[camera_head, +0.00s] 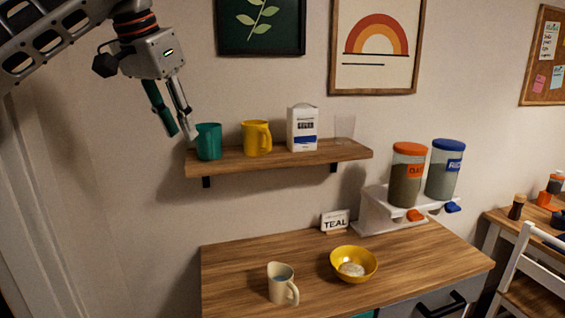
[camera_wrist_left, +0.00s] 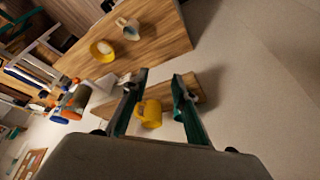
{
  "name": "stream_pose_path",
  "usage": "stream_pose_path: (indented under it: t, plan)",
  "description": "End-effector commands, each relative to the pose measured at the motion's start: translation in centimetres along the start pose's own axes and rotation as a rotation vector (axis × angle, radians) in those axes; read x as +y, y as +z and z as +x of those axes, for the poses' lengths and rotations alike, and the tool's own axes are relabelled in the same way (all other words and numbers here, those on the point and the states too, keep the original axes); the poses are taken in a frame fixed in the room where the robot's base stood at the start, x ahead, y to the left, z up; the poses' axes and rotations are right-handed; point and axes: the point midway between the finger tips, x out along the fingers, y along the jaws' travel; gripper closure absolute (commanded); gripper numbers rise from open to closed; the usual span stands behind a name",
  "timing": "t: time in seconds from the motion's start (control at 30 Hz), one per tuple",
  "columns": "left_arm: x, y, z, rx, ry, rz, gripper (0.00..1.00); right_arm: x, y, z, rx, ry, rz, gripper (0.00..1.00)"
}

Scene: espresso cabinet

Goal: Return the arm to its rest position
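My left gripper (camera_head: 180,122) is at the upper left in the head view, just left of the teal mug (camera_head: 208,142) on the wall shelf. Its two fingers are apart with nothing between them; the left wrist view also shows the spread fingers (camera_wrist_left: 158,92). The left arm comes in from the upper left corner. My right gripper is in neither view.
The shelf (camera_head: 345,151) also holds a yellow mug (camera_head: 257,138), a white carton (camera_head: 302,128) and a clear glass (camera_head: 344,128). Below, the wooden cabinet top (camera_head: 228,270) carries a cream pitcher (camera_head: 280,284), yellow bowl (camera_head: 343,269), TEAL sign (camera_head: 335,221) and two dispensers (camera_head: 405,180).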

Motion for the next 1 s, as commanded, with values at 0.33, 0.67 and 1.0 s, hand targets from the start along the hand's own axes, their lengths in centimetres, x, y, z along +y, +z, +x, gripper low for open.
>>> stream_pose_path:
  t: [0.33,0.67,1.0]
  plan:
    - [3.8,1.0,14.2,-0.011,0.017,0.191,0.73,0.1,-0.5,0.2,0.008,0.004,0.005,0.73]
    - [9.3,4.7,27.2,0.076,0.067,0.356,0.73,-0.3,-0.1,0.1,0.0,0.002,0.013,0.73]
    - [13.4,10.3,35.9,0.209,0.088,0.399,0.73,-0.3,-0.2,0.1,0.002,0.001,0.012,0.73]
